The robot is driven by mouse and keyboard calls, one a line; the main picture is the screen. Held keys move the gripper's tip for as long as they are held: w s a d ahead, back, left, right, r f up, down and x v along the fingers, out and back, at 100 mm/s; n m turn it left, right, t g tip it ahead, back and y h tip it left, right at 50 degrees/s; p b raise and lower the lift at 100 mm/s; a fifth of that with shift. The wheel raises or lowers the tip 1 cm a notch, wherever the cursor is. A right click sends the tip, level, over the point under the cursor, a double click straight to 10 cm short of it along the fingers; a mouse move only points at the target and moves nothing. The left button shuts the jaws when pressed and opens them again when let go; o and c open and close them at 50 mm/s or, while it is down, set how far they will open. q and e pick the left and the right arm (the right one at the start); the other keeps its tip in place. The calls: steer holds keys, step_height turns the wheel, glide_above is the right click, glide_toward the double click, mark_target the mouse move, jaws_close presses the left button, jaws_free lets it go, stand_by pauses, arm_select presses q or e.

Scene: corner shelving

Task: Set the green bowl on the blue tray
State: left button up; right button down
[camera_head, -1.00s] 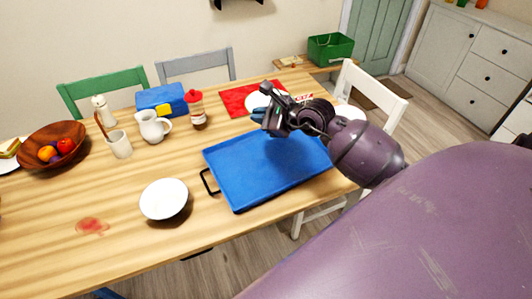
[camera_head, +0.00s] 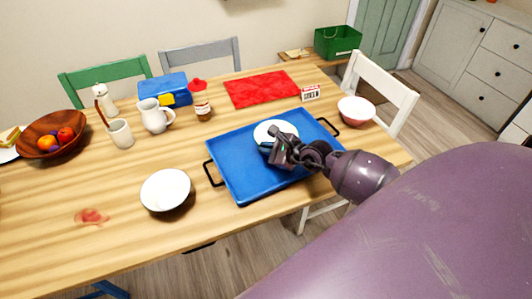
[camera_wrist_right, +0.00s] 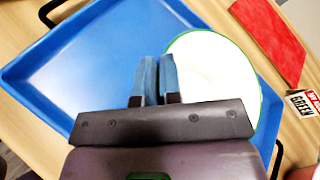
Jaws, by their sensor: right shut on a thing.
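The green bowl (camera_head: 275,130) shows a white inside in the head view. In the right wrist view the bowl (camera_wrist_right: 215,70) has a thin green rim. My right gripper (camera_head: 268,149) is shut on the near-left side of its rim; its blue fingertips (camera_wrist_right: 155,80) show close together in the wrist view. The bowl is over the far middle part of the blue tray (camera_head: 235,176); I cannot tell whether it touches the tray. The tray lies on the table with black handles at its ends. My left gripper is out of view.
A red mat (camera_head: 262,89) and a small label card (camera_head: 310,93) lie behind the tray. A pink bowl (camera_head: 356,112) stands right of it, a white bowl (camera_head: 165,190) left. A sauce bottle (camera_head: 201,104) and pitcher (camera_head: 154,117) stand back left.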

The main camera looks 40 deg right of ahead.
steer(key=shift+f, duration=0.85)
steer(key=c, duration=1.7)
jaws_free()
steer(key=shift+f, duration=0.15)
steer(key=shift+c, duration=0.2)
steer(key=o, duration=0.4)
steer(key=shift+o, duration=0.2)
